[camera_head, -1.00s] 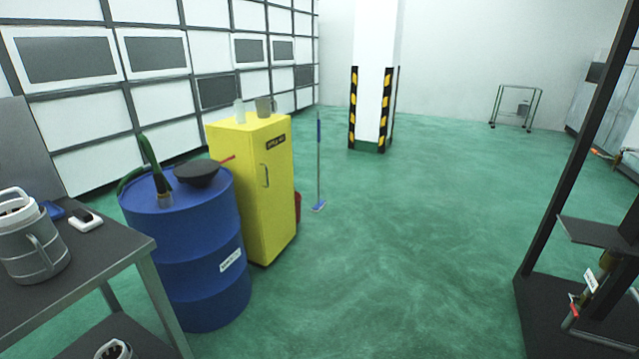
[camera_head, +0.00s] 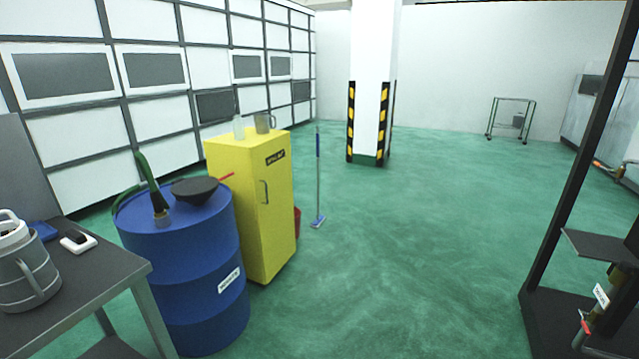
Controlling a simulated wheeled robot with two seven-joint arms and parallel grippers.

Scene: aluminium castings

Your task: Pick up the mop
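The mop (camera_head: 318,180) stands upright on the green floor, just right of the yellow cabinet. It has a thin pole with a blue upper grip and a flat blue head resting on the floor. A red bucket (camera_head: 297,222) shows partly behind the cabinet's right edge, beside the mop. Neither of my grippers is in the head view.
A yellow cabinet (camera_head: 263,215) and a blue drum (camera_head: 185,265) stand at left, behind a grey table (camera_head: 90,285). A black rack (camera_head: 560,240) stands at right. A striped pillar (camera_head: 370,120) is farther back. The green floor (camera_head: 400,260) between is clear.

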